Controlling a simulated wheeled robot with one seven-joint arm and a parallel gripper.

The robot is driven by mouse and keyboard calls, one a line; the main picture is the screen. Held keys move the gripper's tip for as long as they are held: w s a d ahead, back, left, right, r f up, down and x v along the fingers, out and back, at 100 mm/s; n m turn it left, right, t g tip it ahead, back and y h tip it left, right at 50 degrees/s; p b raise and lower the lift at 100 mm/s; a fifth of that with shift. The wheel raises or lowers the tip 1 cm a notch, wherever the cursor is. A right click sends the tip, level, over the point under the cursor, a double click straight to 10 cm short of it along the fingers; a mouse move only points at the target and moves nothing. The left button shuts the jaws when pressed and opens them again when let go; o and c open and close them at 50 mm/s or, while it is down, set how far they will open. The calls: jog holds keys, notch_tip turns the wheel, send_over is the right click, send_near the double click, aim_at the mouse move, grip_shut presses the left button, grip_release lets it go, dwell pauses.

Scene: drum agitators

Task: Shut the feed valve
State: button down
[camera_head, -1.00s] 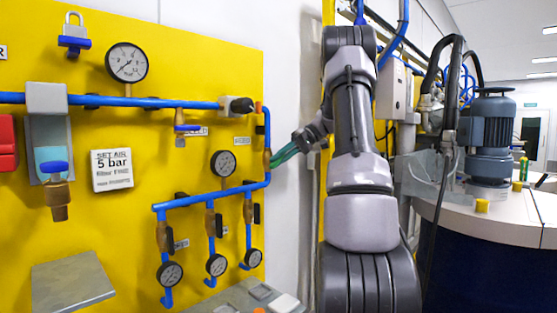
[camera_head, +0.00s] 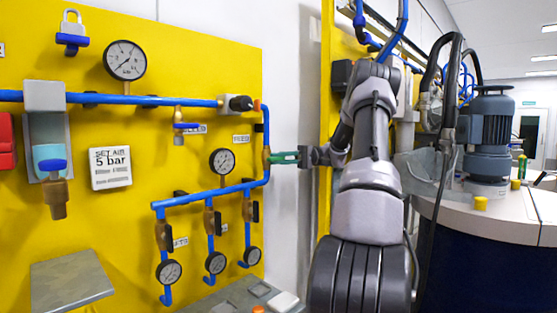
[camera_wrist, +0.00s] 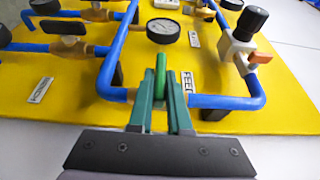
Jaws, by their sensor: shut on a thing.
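The feed valve (camera_head: 266,160) is a brass body on the vertical blue pipe near the panel's right edge, below a "FEED" label. The label (camera_wrist: 187,82) also shows in the wrist view, beside the pipe. My gripper (camera_head: 280,157) reaches it from the right, its green fingers level. In the wrist view my gripper (camera_wrist: 161,88) is shut on the valve's green handle (camera_wrist: 160,66), which stands between the two fingers. There the handle appears to cross the line of the blue pipe. The fingers hide most of the valve body.
A gauge (camera_head: 222,162) sits left of the valve. A black-knobbed valve (camera_head: 239,104) is above it, and it shows with an orange part in the wrist view (camera_wrist: 245,40). Blue manifold pipes (camera_head: 205,197) run below.

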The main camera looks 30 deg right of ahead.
dwell(0.4)
jog(key=c, duration=0.9)
grip_release()
jog(key=shift+o, duration=0.2)
jog(key=shift+d, duration=0.1)
jog(key=d, duration=1)
jog(key=shift+s+d, duration=0.25)
jog(key=shift+d, duration=0.05)
jog(key=shift+f, duration=0.15)
